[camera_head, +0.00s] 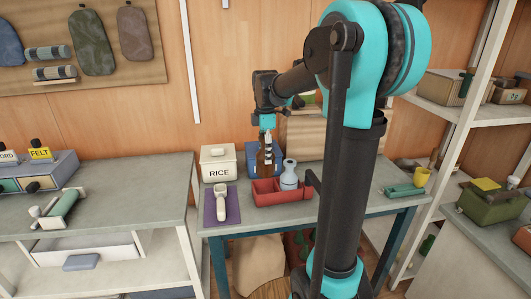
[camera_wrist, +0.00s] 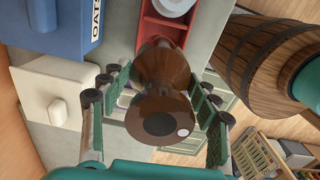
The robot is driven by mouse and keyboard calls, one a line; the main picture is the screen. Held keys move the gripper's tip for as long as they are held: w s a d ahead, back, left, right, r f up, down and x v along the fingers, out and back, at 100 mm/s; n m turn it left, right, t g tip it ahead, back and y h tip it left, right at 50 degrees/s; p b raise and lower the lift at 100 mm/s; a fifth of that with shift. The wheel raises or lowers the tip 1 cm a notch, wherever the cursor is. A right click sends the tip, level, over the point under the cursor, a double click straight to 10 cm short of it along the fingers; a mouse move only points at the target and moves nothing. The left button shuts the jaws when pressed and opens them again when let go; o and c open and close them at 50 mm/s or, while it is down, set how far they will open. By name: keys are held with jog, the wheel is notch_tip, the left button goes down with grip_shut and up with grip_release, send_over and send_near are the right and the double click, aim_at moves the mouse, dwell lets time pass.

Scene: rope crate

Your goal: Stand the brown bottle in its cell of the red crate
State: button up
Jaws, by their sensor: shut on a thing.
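The brown bottle (camera_head: 266,164) is held in my gripper (camera_head: 266,138), just behind the red crate's left part in the head view. In the wrist view the bottle (camera_wrist: 160,65) sits between the two green-padded fingers of my gripper (camera_wrist: 162,92), which is shut on it. The red crate (camera_head: 272,199) stands on the grey table; its wall also shows in the wrist view (camera_wrist: 143,38). A pale bottle (camera_head: 289,178) stands in the crate's right part. I cannot tell whether the brown bottle's lower end is above or behind the crate's rim.
A white RICE canister (camera_head: 219,163) stands left of the crate, and a blue OATS box (camera_wrist: 60,25) is behind. A green item (camera_head: 403,191) and yellow cup (camera_head: 421,176) lie right.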

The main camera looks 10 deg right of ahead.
jog(key=shift+f, duration=0.1)
dwell(0.3)
jog(key=shift+f, duration=2.65)
jog(key=shift+f, duration=2.8)
dwell(0.5)
jog(key=o, duration=1.4)
jog(key=shift+o, duration=0.2)
notch_tip(320, 180, up, 12)
